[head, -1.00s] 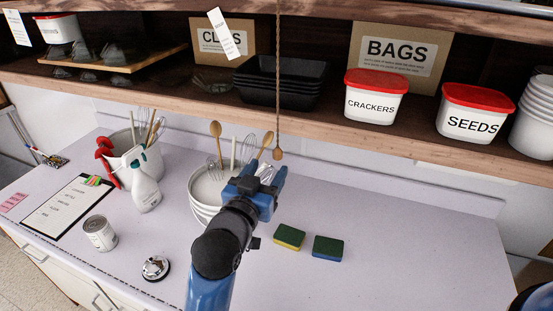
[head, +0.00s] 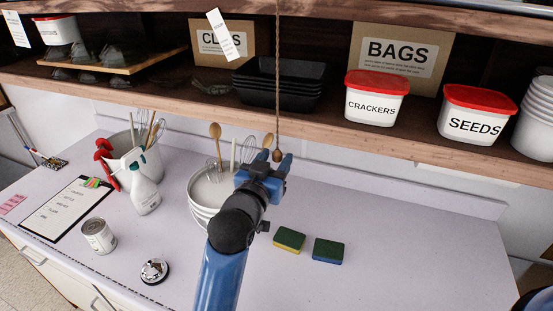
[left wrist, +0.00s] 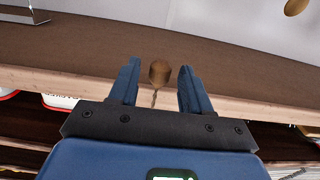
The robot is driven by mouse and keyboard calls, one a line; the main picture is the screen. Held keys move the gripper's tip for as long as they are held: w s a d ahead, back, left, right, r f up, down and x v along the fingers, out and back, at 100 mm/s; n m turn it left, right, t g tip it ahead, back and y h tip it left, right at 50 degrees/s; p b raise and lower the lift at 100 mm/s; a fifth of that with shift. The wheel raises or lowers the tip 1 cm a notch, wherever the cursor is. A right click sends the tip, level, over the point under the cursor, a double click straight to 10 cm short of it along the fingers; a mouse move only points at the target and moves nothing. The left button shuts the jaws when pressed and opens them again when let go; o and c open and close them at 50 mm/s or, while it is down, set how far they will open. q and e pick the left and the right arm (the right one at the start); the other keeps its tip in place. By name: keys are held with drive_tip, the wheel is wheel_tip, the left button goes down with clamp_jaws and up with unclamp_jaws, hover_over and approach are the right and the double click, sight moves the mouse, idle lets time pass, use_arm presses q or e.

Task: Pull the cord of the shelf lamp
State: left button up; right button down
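The lamp cord (head: 278,75) hangs straight down in front of the shelf in the head view. A small wooden knob (head: 278,155) is at its lower end. My left gripper (head: 277,160) is open, with its fingers around the height of the knob. In the left wrist view the knob (left wrist: 159,72) stands between the two open fingers, and a bit of cord (left wrist: 154,97) shows by it. Neither finger visibly touches the knob. The lamp itself is not in view. Of my right arm, only a dark blue part shows at the lower right corner; its gripper is out of view.
The shelf's front edge (head: 400,145) runs behind the cord, with a crackers tub (head: 375,105), a seeds tub (head: 473,122) and black trays (head: 280,88) on it. Below, white bowls (head: 203,200), a spray bottle (head: 143,190) and two sponges (head: 289,239) stand on the counter (head: 420,240).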

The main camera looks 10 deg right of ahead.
use_arm(q)
drive_tip(key=c, duration=0.7)
